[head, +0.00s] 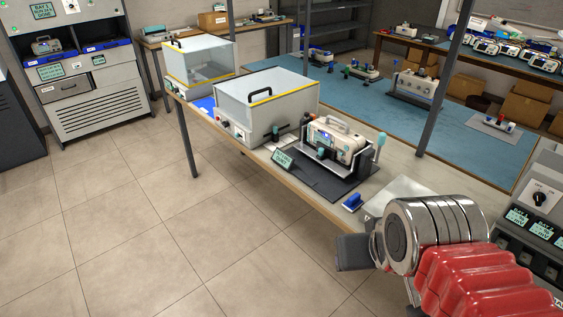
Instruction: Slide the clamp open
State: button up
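The fixture's clamp appears to be the dark part with a teal-knobbed lever (380,141) at the monitor's right. Whether the clamp is open or shut is too small to tell. My red and silver arm reaches in at the lower right. A dark grey block at its end, seemingly part of my gripper (355,252), is in front of the bench edge, well apart from the fixture. The fingertips cannot be made out, and no held thing shows.
A small blue-handled item (352,202) lies near the bench's front edge. A grey control panel (535,215) is at right. Tiled floor at left is free.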

aim_at(325, 150)
jog(key=z, duration=0.05)
jog(key=k, duration=0.65)
jog(key=z, duration=0.3)
jog(key=i, duration=1.7)
jog(key=u, duration=0.5)
